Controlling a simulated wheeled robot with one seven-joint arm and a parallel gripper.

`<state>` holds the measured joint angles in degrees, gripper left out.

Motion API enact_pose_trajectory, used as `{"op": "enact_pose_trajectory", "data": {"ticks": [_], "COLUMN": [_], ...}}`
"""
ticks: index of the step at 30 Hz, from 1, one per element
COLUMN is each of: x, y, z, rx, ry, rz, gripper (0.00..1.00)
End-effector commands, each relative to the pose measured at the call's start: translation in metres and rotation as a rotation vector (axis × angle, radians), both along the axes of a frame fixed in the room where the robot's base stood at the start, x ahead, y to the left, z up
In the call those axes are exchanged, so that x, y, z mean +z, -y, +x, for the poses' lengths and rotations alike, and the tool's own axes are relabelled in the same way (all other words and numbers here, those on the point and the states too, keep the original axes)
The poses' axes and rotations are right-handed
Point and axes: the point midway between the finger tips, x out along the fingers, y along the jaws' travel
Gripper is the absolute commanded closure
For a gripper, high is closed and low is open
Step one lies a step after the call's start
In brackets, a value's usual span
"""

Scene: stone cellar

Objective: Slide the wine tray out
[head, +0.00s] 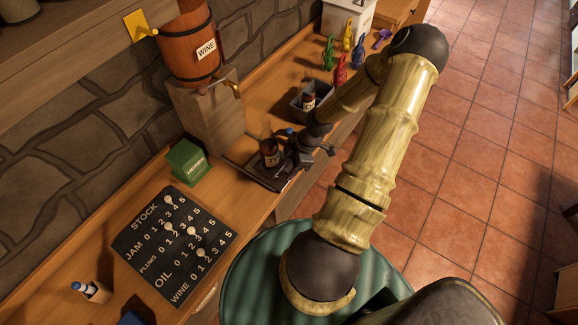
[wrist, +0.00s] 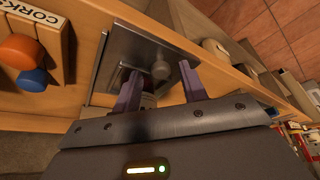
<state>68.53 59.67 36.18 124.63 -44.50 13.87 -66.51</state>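The wine tray (head: 262,180) is a dark, low tray on the wooden counter, beside the stand under the wine barrel. A dark bottle (head: 268,153) appears to stand on it.
The barrel (head: 187,45) with a tap stands on a wooden stand (head: 205,112). A green box (head: 187,162) and a stock board (head: 160,240) lie left of the tray. A grey bin (head: 312,100) and several coloured bottles stand behind my arm. Tiled floor is open to the right.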

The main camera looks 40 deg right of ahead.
Motion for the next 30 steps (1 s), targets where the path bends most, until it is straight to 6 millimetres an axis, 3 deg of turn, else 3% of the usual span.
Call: {"op": "enact_pose_trajectory", "data": {"ticks": [11, 30], "x": [0.013, 0.126], "y": [0.005, 0.048], "z": [-0.002, -0.023], "rx": [-0.001, -0.004], "ry": [0.000, 0.001], "rz": [0.000, -0.002], "gripper": [0.58, 0.58]}}
